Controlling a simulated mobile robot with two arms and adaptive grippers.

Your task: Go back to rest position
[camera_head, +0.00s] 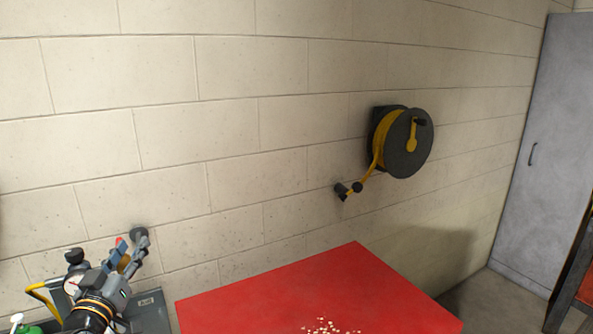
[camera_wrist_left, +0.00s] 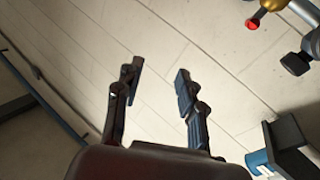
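My left gripper (camera_head: 131,256) is at the lower left of the head view, at the end of my arm, in front of the block wall. It overlaps some equipment behind it, so the gap between them cannot be judged there. In the left wrist view the two dark fingers of this gripper (camera_wrist_left: 157,74) stand apart with nothing between them. My right gripper is in neither view. No tagged motor can be made out.
A red tabletop (camera_head: 300,295) with pale crumbs lies at the bottom centre. A hose reel (camera_head: 405,143) hangs on the wall. A grey cabinet (camera_head: 548,150) stands at right. In the wrist view, a red-tipped brass fitting (camera_wrist_left: 254,21) and black knob (camera_wrist_left: 297,64) lie right of the fingers.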

